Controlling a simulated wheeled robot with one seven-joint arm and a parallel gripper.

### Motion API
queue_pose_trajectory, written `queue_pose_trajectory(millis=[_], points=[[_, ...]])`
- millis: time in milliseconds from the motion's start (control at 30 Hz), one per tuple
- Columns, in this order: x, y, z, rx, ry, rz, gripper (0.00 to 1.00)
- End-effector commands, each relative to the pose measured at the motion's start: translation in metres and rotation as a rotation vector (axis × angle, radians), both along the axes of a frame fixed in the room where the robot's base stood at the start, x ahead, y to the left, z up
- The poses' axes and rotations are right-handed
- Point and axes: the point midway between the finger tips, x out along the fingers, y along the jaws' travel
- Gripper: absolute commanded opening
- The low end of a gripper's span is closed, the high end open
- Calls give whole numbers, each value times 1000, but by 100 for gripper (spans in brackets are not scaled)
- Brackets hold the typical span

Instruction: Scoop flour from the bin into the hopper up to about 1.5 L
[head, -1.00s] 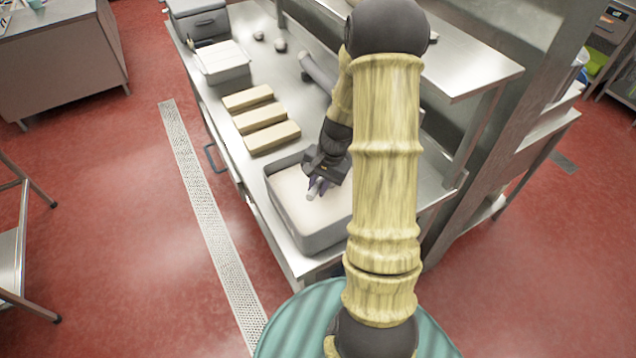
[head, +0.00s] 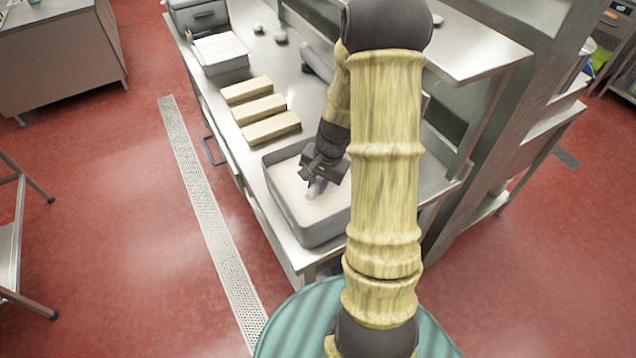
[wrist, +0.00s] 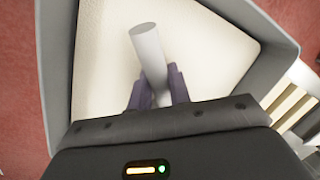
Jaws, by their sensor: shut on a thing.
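The flour bin (head: 308,237) is a grey rectangular tub near the front end of the steel counter, with a pale bed of flour (head: 291,192) in it. My gripper (head: 318,184) is over the flour, pointing down into the bin. In the wrist view my gripper (wrist: 158,92) has its dark purple fingers shut on a light grey handle (wrist: 147,45), most likely the scoop's. Its rounded end points away from the palm. The rest of the scoop is hidden, and I cannot tell whether it holds flour. I cannot make out the hopper.
Several tan blocks (head: 259,108) lie on the counter (head: 225,135) behind the bin. A pale-topped grey container (head: 222,65) stands farther back. A raised steel shelf (head: 470,60) runs along the right. Two small round objects (head: 280,37) lie at the back.

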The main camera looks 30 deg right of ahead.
Motion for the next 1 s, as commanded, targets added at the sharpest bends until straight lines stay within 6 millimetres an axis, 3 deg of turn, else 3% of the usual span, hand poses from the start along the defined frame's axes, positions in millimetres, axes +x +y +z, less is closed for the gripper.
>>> queue_pose_trajectory(millis=[367, 1000], points=[[-3, 3, -15, -66, -57, -3, 0], [-3, 4, -14, -76, -65, -1, 0]])
